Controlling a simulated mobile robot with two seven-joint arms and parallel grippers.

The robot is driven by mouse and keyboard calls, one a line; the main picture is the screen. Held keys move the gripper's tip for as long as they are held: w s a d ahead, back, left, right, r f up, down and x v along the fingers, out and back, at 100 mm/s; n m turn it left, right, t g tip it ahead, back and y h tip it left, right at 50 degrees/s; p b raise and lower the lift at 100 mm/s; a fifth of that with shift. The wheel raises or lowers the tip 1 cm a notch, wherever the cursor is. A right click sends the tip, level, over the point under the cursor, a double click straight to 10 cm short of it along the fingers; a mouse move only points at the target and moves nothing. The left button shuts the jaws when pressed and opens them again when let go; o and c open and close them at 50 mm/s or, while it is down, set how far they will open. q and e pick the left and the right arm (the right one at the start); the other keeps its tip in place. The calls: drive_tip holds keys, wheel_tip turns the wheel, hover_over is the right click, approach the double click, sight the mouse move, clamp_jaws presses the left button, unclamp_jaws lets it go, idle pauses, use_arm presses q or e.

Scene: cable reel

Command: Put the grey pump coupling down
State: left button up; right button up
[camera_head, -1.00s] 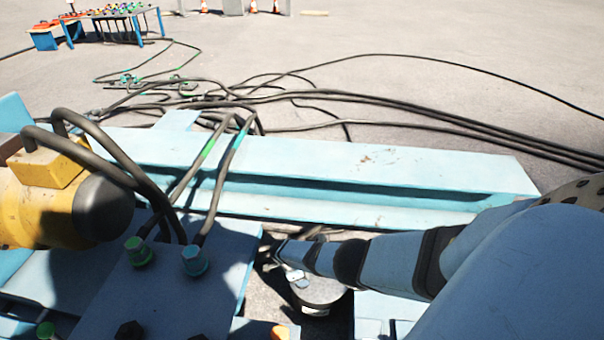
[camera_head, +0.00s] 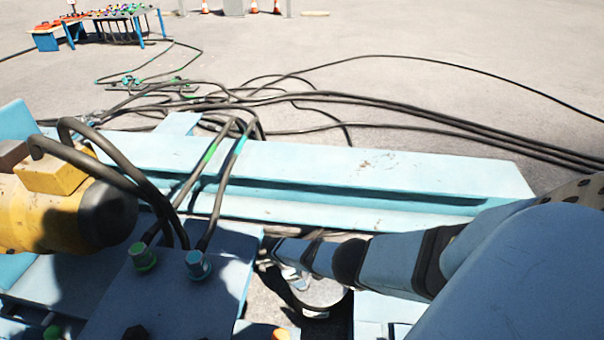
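My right arm comes in from the right, and its gripper (camera_head: 292,279) is low over the gap in the light blue frame, right of the plate with the couplings. The fingers are small and partly in shadow, so I cannot tell whether they are open or shut. I cannot make out a grey pump coupling for certain; it may be hidden at the gripper. A green coupling (camera_head: 142,257) and a blue coupling (camera_head: 198,265) sit on the plate (camera_head: 180,305), with hoses attached. My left gripper is not in view.
A yellow motor (camera_head: 45,215) with dark hoses stands at the left. A long blue beam (camera_head: 320,170) crosses behind the gripper. Black hoses (camera_head: 400,110) lie on the ground beyond it. A blue table with coloured parts (camera_head: 110,15) stands far back left.

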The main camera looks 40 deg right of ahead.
use_arm(q)
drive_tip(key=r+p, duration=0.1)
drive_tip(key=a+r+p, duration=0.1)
drive_tip(key=p, duration=0.1)
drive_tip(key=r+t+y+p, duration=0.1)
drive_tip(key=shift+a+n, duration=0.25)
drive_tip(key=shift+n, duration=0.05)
use_arm(e)
drive_tip(key=v, duration=0.8)
drive_tip(key=shift+r, duration=0.25)
